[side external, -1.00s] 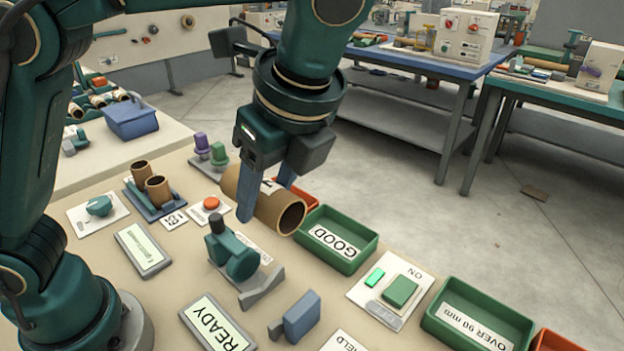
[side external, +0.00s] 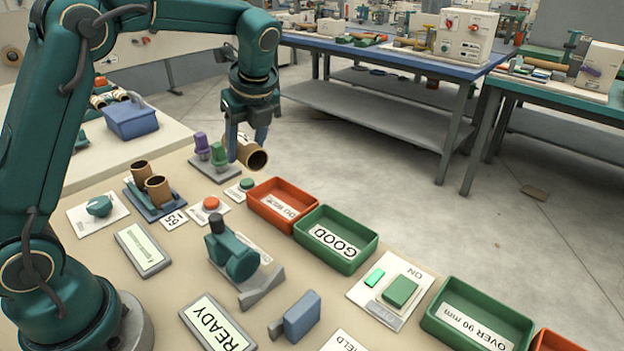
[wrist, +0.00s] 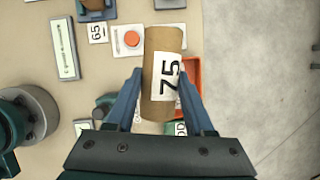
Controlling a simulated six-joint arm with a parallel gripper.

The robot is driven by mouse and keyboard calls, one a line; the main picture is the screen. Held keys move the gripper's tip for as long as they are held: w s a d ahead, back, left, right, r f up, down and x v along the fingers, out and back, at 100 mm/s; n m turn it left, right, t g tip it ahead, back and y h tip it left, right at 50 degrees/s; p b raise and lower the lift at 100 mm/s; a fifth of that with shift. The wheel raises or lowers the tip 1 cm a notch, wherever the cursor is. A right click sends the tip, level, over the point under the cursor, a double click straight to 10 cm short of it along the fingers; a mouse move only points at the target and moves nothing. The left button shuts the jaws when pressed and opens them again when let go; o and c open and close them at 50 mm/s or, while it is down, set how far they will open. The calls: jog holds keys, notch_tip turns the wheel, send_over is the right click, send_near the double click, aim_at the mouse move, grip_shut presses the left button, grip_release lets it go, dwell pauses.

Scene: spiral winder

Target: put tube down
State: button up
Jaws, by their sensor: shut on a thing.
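A brown cardboard tube (side external: 252,154) is held in the air by my gripper (side external: 246,146) above the back part of the table. My gripper is shut on the tube, with one finger on each side of it. In the wrist view the tube (wrist: 163,62) lies between the two blue fingers (wrist: 162,100) and its white label reads 75.
A green tray marked GOOD (side external: 335,240) stands beside the red tray. Purple and green pegs (side external: 211,150) on a plate are close to the tube. A teal device (side external: 235,256) is at mid-table.

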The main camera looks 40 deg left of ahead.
jog(key=s+a+n, duration=0.2)
jog(key=a, duration=0.3)
send_over(281, 208)
jog(key=d, duration=0.1)
jog(key=shift+g, duration=0.3)
jog(key=f, duration=0.7)
jog(key=shift+d+f, duration=0.2)
jog(key=shift+f, duration=2.15)
jog(key=shift+f, duration=0.1)
jog(key=shift+f, duration=0.25)
jog(key=o, duration=1)
jog(key=shift+r, duration=0.1)
